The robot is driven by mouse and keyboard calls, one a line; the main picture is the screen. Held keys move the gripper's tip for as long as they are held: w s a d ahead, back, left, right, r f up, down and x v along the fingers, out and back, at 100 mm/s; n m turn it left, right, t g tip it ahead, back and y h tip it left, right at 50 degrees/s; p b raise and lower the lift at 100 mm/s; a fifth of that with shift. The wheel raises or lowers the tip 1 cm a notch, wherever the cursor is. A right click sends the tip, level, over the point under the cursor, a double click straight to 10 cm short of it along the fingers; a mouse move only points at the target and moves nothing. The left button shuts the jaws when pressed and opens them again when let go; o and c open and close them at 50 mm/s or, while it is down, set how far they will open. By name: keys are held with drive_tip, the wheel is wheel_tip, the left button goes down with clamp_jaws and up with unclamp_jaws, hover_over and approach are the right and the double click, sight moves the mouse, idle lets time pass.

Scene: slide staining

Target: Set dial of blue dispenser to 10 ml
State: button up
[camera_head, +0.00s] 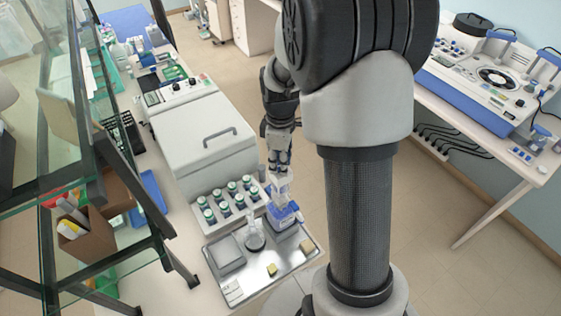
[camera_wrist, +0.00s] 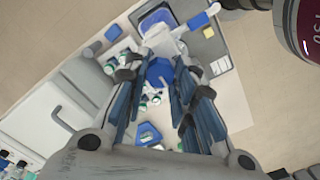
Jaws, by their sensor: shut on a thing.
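The blue dispenser (camera_head: 284,214) stands at the back right of the metal tray, with a pale upper part above its blue body. My gripper (camera_head: 280,160) points down over its top in the head view. In the wrist view my gripper's fingers (camera_wrist: 158,74) are closed in around a blue part of the dispenser (camera_wrist: 160,70). The dial and its scale cannot be made out, so I cannot tell the setting.
The metal tray (camera_head: 236,294) also holds a glass flask (camera_head: 254,236), a grey box (camera_head: 226,251) and a small yellow piece (camera_head: 272,270). Several green-capped bottles (camera_head: 226,208) stand in a rack behind. A large grey machine (camera_head: 205,135) is further back. A glass-shelved frame (camera_head: 150,190) stands left.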

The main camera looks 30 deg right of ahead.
idle(0.4)
drive_tip(key=o, duration=1.1)
drive_tip(key=shift+c, duration=0.2)
wheel_tip(320, 180, up, 12)
